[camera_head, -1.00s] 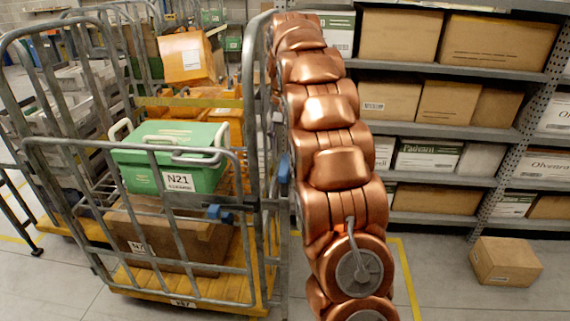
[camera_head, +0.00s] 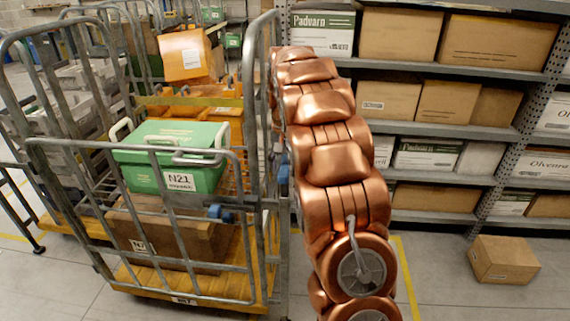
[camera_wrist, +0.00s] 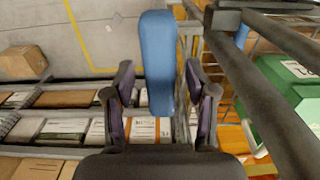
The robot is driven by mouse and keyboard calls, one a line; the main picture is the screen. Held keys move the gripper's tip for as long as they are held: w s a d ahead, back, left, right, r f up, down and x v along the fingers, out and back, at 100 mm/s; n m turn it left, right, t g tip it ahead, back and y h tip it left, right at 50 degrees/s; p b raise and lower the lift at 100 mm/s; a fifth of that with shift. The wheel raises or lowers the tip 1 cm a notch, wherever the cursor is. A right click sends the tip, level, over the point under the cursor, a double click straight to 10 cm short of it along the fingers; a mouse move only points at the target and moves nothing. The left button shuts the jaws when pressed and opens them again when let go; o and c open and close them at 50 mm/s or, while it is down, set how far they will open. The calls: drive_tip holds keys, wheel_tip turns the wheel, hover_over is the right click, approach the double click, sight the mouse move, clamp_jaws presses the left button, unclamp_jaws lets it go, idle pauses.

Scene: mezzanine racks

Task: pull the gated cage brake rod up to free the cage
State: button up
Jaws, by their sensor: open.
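The gated cage (camera_head: 205,287) stands at the left in the head view, with grey tube walls and a yellow deck. A blue grip (camera_head: 284,174), which looks like the brake rod's handle, shows at the cage's right side, partly behind my arm. In the wrist view a long blue grip (camera_wrist: 158,50) lies between the fingers of my gripper (camera_wrist: 160,80). The gripper is open, with a finger on each side of the grip and a gap visible on both sides. My arm hides the gripper in the head view.
The cage holds a green N21 crate (camera_head: 165,150) and a brown box (camera_head: 200,240). Shelving (camera_head: 450,131) with cartons stands at the right. A loose carton (camera_head: 504,258) lies on the floor there. Cage tubes (camera_wrist: 275,95) pass close to the gripper's right.

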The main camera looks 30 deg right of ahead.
clamp_jaws()
idle(0.5)
